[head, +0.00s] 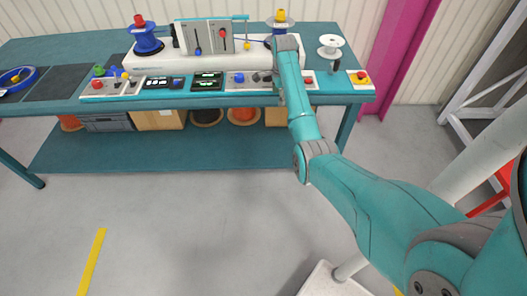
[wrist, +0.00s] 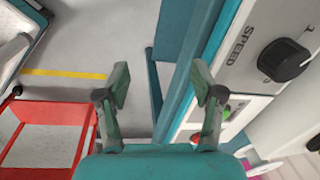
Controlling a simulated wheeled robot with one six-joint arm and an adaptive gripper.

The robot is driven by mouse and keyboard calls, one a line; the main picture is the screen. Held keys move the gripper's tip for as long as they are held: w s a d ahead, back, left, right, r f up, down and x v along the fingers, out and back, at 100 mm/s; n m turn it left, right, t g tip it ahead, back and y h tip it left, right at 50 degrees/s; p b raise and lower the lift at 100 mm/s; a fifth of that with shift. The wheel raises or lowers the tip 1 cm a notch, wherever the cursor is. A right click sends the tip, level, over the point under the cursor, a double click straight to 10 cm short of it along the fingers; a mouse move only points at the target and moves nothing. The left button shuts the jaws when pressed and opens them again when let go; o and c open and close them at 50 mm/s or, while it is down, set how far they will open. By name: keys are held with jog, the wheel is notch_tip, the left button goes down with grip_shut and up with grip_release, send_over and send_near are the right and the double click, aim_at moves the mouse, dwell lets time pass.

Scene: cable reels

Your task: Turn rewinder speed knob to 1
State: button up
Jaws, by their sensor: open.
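The black round speed knob (wrist: 283,60) is at the upper right in the wrist view, on a light grey panel (wrist: 262,25) marked SPEED. A pale mark shows on the knob's right side, and a scale mark is printed above right of it; I cannot read its setting surely. My gripper (wrist: 160,88) is open and empty. Its two fingers stand apart, left of the knob and not touching it. In the head view my arm reaches over the front of the bench, and it partly hides the control panels, so the speed knob cannot be told surely there.
The teal bench (head: 200,105) carries a row of control panels, a white machine (head: 150,55), a blue reel (head: 147,38) and a white reel (head: 330,45).

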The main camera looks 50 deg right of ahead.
jog(key=s+a+f+n+t, duration=0.1)
jog(key=a+f+n, duration=0.1)
jog(key=a+f, duration=0.5)
jog(key=s+a+f+n+t+h, duration=0.1)
jog(key=a+f+n, duration=0.2)
jog(key=a+f, duration=0.4)
jog(key=shift+s+a+f+t, duration=0.35)
jog(key=shift+a+f+t, duration=0.05)
jog(key=shift+f, duration=1.3)
jog(key=s+a+f+n+t, duration=0.1)
jog(key=s+a+f+n, duration=0.25)
jog(key=a, duration=0.35)
jog(key=s+a+f+n+t, duration=0.1)
jog(key=s+a+f+n, duration=0.1)
jog(key=s+a+f, duration=0.3)
jog(key=s+a+r+n+t, duration=0.3)
jog(key=s+a+n, duration=0.2)
jog(key=s+a, duration=0.8)
jog(key=s+a+r+n+t+y, duration=0.1)
jog(key=s+a+r+n+t, duration=0.2)
jog(key=s+r, duration=0.7)
jog(key=s+a+r+n+t+y, duration=0.1)
jog(key=s+a+r+n+t, duration=0.2)
jog(key=s+a+r+n, duration=0.3)
jog(key=s+r, duration=0.5)
jog(key=r, duration=0.5)
jog(key=shift+a+r, duration=0.25)
jog(key=shift+r, duration=0.15)
